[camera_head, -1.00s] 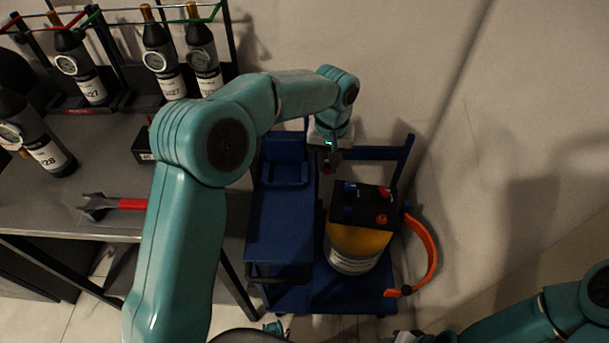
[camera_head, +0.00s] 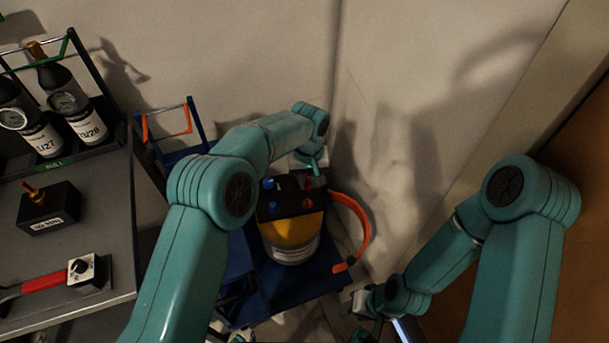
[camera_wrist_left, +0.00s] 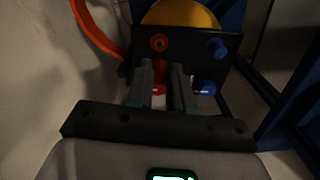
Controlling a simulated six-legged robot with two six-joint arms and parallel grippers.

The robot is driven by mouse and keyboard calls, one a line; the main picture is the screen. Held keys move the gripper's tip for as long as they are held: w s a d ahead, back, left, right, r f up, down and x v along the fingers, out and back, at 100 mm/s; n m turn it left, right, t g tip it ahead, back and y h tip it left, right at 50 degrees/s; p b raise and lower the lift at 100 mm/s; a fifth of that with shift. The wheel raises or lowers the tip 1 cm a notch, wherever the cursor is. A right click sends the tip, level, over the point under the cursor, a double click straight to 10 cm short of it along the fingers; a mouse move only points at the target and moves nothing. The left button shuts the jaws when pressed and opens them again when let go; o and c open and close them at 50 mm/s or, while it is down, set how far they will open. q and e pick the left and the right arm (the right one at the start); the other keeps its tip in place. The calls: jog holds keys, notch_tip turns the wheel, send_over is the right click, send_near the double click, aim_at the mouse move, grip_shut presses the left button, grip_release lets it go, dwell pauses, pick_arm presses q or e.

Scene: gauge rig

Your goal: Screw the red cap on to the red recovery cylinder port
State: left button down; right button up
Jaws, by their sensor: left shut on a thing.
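The recovery cylinder (camera_head: 290,240) has a yellow top and a white band and stands on the blue cart. A black block (camera_head: 283,208) on its top carries red and blue fittings. My left gripper (camera_head: 313,172) is over the block's far right part. In the left wrist view my left gripper (camera_wrist_left: 162,88) is shut on the red cap (camera_wrist_left: 159,88), mostly hidden between the fingers. One red port (camera_wrist_left: 159,43) shows uncovered beyond the fingertips. I cannot tell whether the cap touches a port below it. My right gripper (camera_head: 375,325) is low at bottom centre; its jaws are unclear.
Blue fittings (camera_wrist_left: 217,48) stand beside the fingers. An orange hose (camera_head: 362,225) curves along the block's right side. The wall is close behind the cart (camera_head: 312,285). A grey bench (camera_head: 110,240) at left holds bottles, a black box (camera_head: 48,208) and a red-handled tool (camera_head: 45,283).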

aim_at(308, 200)
pick_arm(q)
jog(key=shift+f+b, duration=1.65)
jog(key=shift+f, duration=1)
jog(key=shift+f, duration=0.15)
jog(key=shift+f+b, duration=0.75)
jog(key=shift+f, duration=0.15)
jog(key=shift+f, duration=0.3)
jog(key=m, duration=0.5)
dwell(0.3)
jog(key=m, duration=0.5)
jog(key=shift+d, duration=0.1)
